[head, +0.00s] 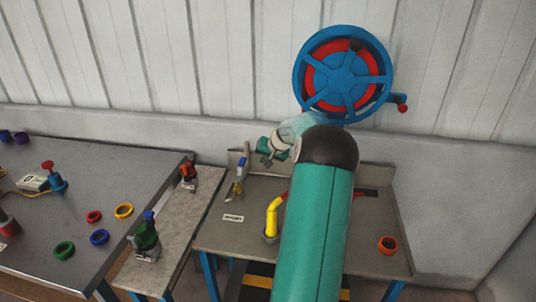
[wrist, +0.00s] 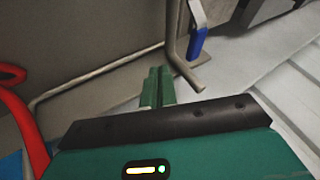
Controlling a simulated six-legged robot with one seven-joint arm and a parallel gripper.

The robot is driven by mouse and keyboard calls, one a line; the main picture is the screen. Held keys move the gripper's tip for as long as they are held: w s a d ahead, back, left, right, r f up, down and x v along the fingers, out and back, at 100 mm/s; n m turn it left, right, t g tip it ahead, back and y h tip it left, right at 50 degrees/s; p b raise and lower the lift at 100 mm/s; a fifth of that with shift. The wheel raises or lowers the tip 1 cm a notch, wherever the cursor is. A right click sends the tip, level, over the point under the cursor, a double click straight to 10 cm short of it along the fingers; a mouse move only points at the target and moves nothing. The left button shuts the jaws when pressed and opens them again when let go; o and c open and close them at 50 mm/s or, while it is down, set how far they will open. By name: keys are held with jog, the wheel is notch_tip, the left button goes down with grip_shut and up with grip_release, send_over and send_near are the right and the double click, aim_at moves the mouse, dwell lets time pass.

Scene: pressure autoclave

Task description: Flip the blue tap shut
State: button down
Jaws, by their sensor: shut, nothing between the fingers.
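The blue tap (head: 241,165) stands at the back left of the middle bench, beside a thin upright metal pipe. In the wrist view its blue handle (wrist: 198,43) hangs from a metal lever at the upper right, next to a bent grey pipe (wrist: 185,62). My gripper (head: 266,158) is just right of the tap in the head view, apart from it. In the wrist view my gripper's green fingers (wrist: 158,86) are together and empty, to the lower left of the handle. The tap's body is mostly out of the wrist view.
A large blue and red wheel (head: 343,70) is on the wall above my arm. A red tube (wrist: 28,125) curves at the left of the wrist view. A side table (head: 60,170) holds several coloured rings.

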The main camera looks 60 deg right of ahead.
jog(key=shift+w+a+f, duration=0.2)
jog(key=shift+w+f, duration=0.2)
jog(key=shift+w, duration=0.5)
jog(key=shift+w+a+f, duration=0.2)
jog(key=shift+w+f, duration=0.15)
jog(key=shift+w, duration=0.5)
jog(key=shift+w+a+f, duration=0.2)
jog(key=shift+w+f, duration=0.2)
jog(key=shift+w, duration=0.5)
